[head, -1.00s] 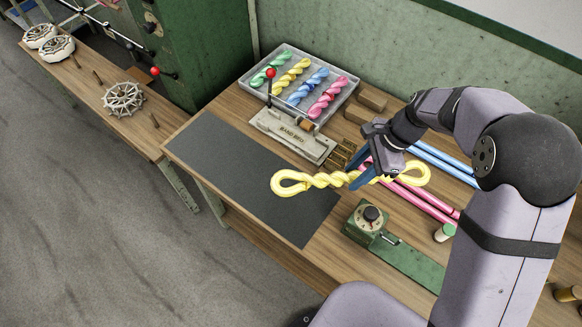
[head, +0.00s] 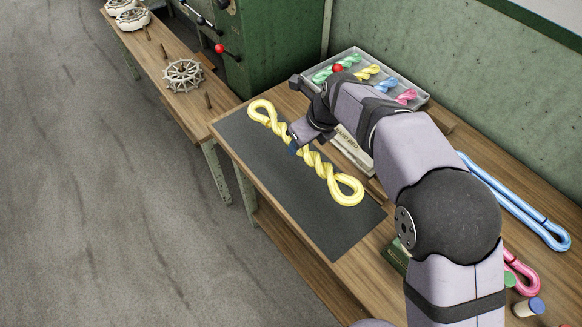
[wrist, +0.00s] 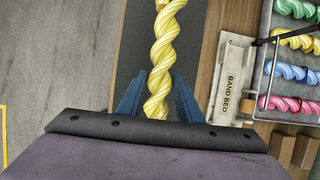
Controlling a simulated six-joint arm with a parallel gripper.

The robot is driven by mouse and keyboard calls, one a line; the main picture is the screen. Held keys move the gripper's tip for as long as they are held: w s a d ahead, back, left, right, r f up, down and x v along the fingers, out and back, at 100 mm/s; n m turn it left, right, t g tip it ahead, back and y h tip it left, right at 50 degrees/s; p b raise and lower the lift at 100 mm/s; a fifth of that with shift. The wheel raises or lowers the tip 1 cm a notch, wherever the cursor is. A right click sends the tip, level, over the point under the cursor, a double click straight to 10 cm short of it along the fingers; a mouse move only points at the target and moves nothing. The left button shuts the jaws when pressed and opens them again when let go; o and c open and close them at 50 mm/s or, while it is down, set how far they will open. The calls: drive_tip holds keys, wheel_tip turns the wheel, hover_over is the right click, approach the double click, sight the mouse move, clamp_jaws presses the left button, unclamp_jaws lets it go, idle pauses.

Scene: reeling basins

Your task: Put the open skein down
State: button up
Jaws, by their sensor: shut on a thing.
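The open skein is a yellow twisted hank (head: 345,189) with a loop at each end. It lies lengthwise along or just over the dark mat (head: 330,237); I cannot tell whether it touches. My gripper (head: 296,146) is shut on the skein near its middle, and my wrist hides part of the twist. In the wrist view the skein (wrist: 162,50) runs up between the two blue fingers (wrist: 160,98) of my gripper.
The grey tray (head: 424,98) with several coloured skeins stands at the back. The band bed (head: 350,150) is beside the mat, partly behind my arm. Blue (head: 515,200) and pink (head: 522,272) long loops lie at the right. A spoked wheel (head: 183,75) sits on the left bench.

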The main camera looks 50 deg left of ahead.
sight(311, 153)
drive_tip(key=shift+s+a, duration=0.15)
drive_tip(key=shift+a, duration=0.05)
drive_tip(key=shift+f+p, duration=1.25)
drive_tip(key=shift+f, duration=3.75)
drive_tip(key=shift+c, duration=0.2)
drive_tip(key=shift+f, duration=0.1)
drive_tip(key=o, duration=1.2)
drive_tip(key=shift+r, duration=0.2)
drive_tip(key=b+v, duration=0.2)
drive_tip(key=v, duration=1)
drive_tip(key=shift+d, duration=0.1)
drive_tip(key=shift+f, duration=0.1)
